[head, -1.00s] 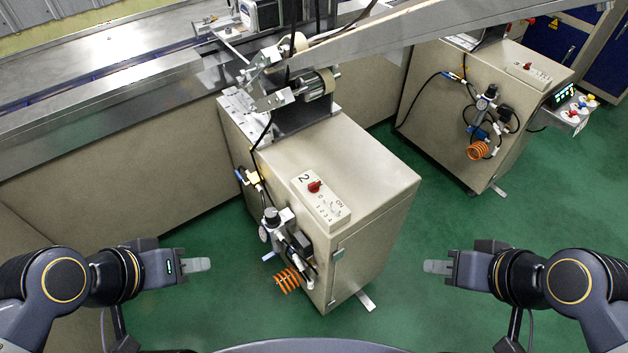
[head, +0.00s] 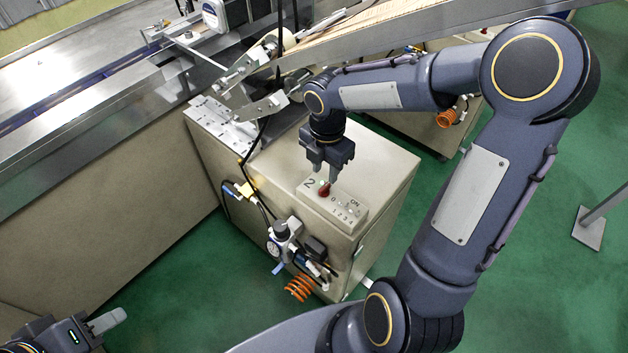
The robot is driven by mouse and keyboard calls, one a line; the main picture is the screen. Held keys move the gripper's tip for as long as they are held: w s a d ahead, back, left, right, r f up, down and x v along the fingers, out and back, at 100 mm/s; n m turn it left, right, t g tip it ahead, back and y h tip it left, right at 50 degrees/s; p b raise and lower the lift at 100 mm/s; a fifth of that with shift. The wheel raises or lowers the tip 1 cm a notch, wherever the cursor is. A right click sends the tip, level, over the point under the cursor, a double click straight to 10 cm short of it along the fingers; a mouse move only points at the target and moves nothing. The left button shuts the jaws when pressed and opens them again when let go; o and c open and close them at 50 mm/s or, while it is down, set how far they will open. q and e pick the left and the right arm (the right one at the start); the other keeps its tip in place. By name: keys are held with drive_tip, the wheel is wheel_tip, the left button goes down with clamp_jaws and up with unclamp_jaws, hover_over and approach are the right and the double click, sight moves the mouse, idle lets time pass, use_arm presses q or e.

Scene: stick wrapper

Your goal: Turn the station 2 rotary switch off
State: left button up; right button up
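The station 2 cabinet (head: 380,170) stands in the middle, with a light switch panel (head: 350,214) on top marked "2", "ON" and a row of small numbers. The red rotary switch knob (head: 324,191) is at the panel's left part. My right gripper (head: 321,178) points down just above the knob, its two fingers apart, one on each side of it in the picture. Contact with the knob cannot be told. My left gripper (head: 106,320) is at the lower left, away from the panel; its fingers overlap in view.
An air regulator (head: 280,240) and an orange coiled hose (head: 299,287) hang on the cabinet's front. Rollers and a sloping metal rail (head: 420,30) lie behind my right arm. A long metal conveyor (head: 90,130) runs at the left. Green floor (head: 190,290) is open at the front.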

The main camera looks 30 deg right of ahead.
sight(325, 187)
wheel_tip(325, 187, down, 6)
drive_tip(key=shift+r, duration=0.15)
clamp_jaws()
idle(0.3)
